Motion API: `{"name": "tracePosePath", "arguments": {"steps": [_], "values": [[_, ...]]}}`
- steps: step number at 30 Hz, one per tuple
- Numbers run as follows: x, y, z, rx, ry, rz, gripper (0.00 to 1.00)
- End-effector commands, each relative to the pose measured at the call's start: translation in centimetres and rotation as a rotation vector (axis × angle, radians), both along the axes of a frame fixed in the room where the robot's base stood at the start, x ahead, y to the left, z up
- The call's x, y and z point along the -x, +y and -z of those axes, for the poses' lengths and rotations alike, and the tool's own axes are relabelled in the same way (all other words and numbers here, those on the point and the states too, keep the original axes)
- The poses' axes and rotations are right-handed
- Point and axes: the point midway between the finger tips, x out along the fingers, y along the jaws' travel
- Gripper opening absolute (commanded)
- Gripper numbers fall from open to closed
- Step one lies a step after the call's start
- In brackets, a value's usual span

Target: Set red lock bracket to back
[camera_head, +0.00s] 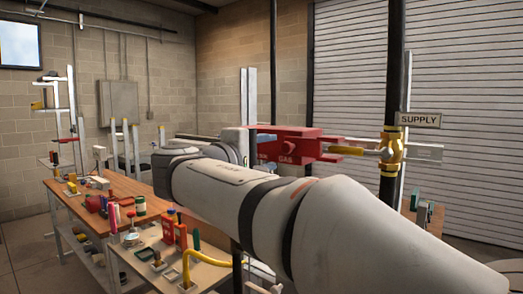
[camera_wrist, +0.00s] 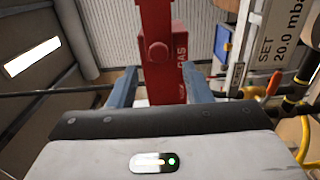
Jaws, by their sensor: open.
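The red lock bracket (camera_head: 290,147), marked GAS with a round knob on its face, is level with the brass valve (camera_head: 392,150) on the black supply pipe. Its right end reaches toward the valve beside a yellow handle (camera_head: 356,151). In the wrist view the bracket (camera_wrist: 161,52) runs down between my two blue-grey fingers. My gripper (camera_wrist: 160,80) is open, with one finger on each side of the red body; whether either finger touches it I cannot tell. In the head view my arm hides the lower part of the gripper and the bracket's underside.
A SUPPLY sign (camera_head: 419,119) hangs at the pipe, right of the bracket. A wooden workbench (camera_head: 60,188) with tools and small parts stands at the left. A lower table (camera_head: 205,268) carries red blocks and a yellow hose. A white SET 20.0 mbar label (camera_wrist: 278,32) is near my gripper's right.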

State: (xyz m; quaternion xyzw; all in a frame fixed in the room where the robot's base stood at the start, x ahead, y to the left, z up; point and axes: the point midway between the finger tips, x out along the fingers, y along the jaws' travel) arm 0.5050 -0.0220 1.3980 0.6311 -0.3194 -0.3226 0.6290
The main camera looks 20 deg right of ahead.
Motion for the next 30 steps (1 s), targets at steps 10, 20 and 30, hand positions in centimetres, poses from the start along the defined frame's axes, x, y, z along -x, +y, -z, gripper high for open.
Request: {"name": "tracePosePath", "arguments": {"steps": [10,20,30], "values": [[-2.6,-3.7,-0.3,0.007,-0.002,0.005,0.45],[-4.5,-6.2,-0.2,0.005,-0.004,0.001,0.45],[-4.6,-6.2,-0.1,0.005,-0.003,-0.001,0.37]]}}
